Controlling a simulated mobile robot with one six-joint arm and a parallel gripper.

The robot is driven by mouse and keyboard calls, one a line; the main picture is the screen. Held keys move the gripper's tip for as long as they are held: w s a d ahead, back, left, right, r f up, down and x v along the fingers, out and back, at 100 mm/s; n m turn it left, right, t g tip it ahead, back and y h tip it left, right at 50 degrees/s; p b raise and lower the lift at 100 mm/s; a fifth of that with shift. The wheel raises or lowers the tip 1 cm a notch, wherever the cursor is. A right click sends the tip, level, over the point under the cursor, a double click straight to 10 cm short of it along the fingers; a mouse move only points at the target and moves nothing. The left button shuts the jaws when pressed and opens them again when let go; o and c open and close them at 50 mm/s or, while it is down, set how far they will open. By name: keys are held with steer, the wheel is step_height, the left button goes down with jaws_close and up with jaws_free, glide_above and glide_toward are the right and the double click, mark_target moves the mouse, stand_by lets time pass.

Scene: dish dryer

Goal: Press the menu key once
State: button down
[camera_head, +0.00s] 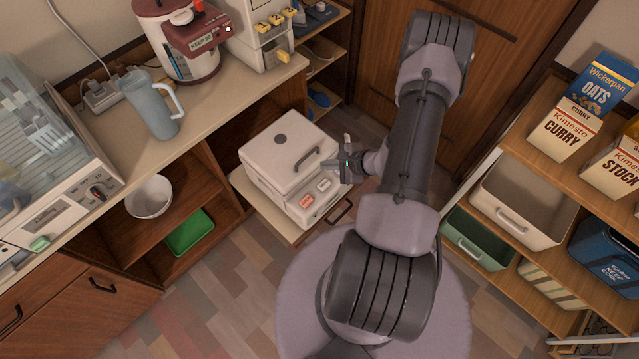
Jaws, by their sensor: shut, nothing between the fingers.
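A white lidded appliance (290,160) with a dark handle stands on a pulled-out shelf in the middle of the view. Its front has an orange-red key (306,201) and a pale grey key (323,184). The labels are too small to read, so I cannot tell which is the menu key. My gripper (328,163) is shut and empty. It is at the appliance's right side, near the lid handle and above the pale key in the picture. I cannot tell whether it touches the appliance.
A dish dryer (60,215) with a knob and green key stands on the left counter. A grey pitcher (150,105) and red-and-white cooker (180,40) are behind it. Shelves with boxes and a beige bin (520,205) stand right. Floor is clear at lower left.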

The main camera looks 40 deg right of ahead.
steer(key=b, duration=0.5)
glide_above(322, 183)
steer(key=s, duration=0.2)
steer(key=f, duration=0.8)
steer(key=shift+w+d, duration=0.1)
steer(key=shift+d, duration=0.2)
steer(key=shift+f+b, duration=0.4)
steer(key=shift+b, duration=0.1)
stand_by(0.6)
steer(key=shift+f+b, duration=0.4)
steer(key=shift+b, duration=0.1)
steer(key=shift+f+b, duration=0.8)
stand_by(0.7)
steer(key=shift+r, duration=0.15)
steer(key=shift+r+p, duration=0.8)
steer(key=shift+r, duration=0.3)
steer(key=shift+r, duration=0.1)
